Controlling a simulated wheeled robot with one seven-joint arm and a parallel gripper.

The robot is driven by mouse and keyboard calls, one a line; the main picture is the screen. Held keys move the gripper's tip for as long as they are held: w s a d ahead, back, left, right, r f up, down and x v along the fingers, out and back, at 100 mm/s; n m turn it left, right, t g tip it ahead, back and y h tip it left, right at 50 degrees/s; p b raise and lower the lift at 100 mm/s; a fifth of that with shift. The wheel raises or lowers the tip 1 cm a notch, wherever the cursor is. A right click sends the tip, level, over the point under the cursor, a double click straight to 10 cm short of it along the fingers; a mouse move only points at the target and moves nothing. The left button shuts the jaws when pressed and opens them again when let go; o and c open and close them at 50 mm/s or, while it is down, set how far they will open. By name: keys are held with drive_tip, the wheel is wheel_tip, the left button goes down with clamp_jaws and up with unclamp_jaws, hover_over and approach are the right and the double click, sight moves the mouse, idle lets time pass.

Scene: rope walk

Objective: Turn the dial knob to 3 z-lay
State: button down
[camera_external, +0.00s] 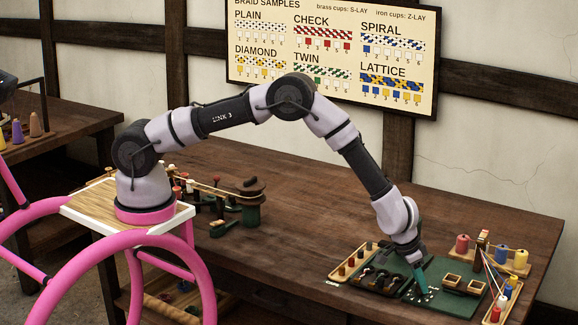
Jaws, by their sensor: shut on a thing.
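My gripper (423,287), with teal fingers, points down at the dark green board (436,303) at the right end of the wooden table. It is shut on the dial knob, which is mostly hidden by the fingers. Small white marks of the dial (411,295) show on the board around the fingertips. The marks are too small to read, so I cannot tell which setting the knob points to.
Left of the dial are a black tray (362,284) and a wooden rack with pegs (343,272). To the right, spools (492,258) stand on wooden holders beside a post with strung threads. A braid samples board (335,82) hangs on the wall. The table's middle is clear.

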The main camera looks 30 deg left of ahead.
drive_tip(key=m, duration=0.2)
drive_tip(key=m+g, duration=0.1)
drive_tip(key=m, duration=0.1)
drive_tip(key=m+g+h, duration=0.1)
drive_tip(key=m, duration=0.1)
drive_tip(key=shift+w+a, duration=0.15)
drive_tip(key=shift+w, duration=0.1)
drive_tip(key=m+g, duration=0.2)
drive_tip(key=m, duration=0.3)
drive_tip(key=shift+w+m, duration=0.1)
drive_tip(key=shift+m, duration=0.3)
drive_tip(key=m+g, duration=0.1)
drive_tip(key=m, duration=0.2)
drive_tip(key=m+g+y, duration=0.1)
drive_tip(key=m, duration=0.2)
drive_tip(key=shift+w+g, duration=0.1)
drive_tip(key=shift+g, duration=0.2)
drive_tip(key=m, duration=0.2)
drive_tip(key=m+y, duration=0.1)
drive_tip(key=m, duration=0.1)
drive_tip(key=m+y, duration=0.1)
drive_tip(key=shift+w+d+m+g, duration=0.1)
drive_tip(key=shift+d+m+g, duration=0.15)
drive_tip(key=shift+m+g, duration=0.15)
drive_tip(key=c, duration=0.5)
unclamp_jaws()
